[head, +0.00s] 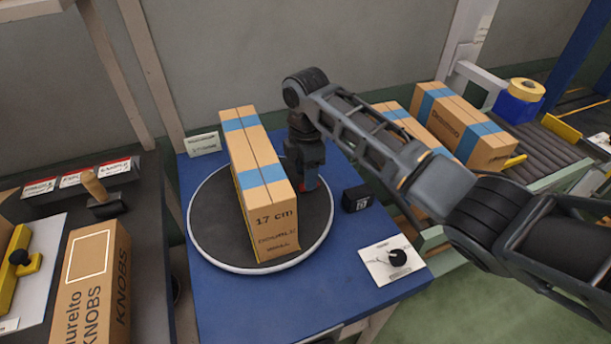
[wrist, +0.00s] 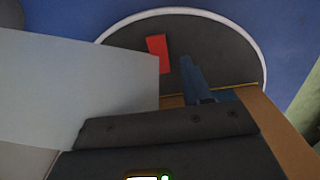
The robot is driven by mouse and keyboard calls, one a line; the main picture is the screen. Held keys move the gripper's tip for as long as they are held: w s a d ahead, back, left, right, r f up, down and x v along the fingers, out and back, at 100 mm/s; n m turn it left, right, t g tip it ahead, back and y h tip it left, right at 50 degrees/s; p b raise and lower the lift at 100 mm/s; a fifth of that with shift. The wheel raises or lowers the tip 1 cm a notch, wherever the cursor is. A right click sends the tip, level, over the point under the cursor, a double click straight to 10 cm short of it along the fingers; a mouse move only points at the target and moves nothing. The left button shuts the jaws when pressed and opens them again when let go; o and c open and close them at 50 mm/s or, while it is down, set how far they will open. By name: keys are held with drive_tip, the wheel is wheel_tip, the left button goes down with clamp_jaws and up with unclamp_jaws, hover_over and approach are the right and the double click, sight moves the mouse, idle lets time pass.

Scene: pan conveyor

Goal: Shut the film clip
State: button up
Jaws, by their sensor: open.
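I cannot pick out the film clip for certain. A small red piece (head: 311,184) shows beside my gripper, low over the turntable; in the wrist view a red strip (wrist: 157,53) shows against the dark disc. I cannot tell whether it is part of the clip. My gripper (head: 304,176) is open and points down, just right of the tall carton marked 17 cm (head: 272,222). The carton stands on the round turntable (head: 210,225). In the wrist view a pale panel (wrist: 80,85) hides the left side, and the carton's edge (wrist: 275,125) shows at lower right.
A dial plate (head: 392,262) and a small black box (head: 356,198) sit on the blue table (head: 345,290), right of the turntable. Taped cartons (head: 465,130) and a roller conveyor (head: 545,150) stand farther right. A KNOBS carton (head: 95,285) is on the left bench.

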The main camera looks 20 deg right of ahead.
drive_tip(key=shift+f, duration=1.15)
clamp_jaws()
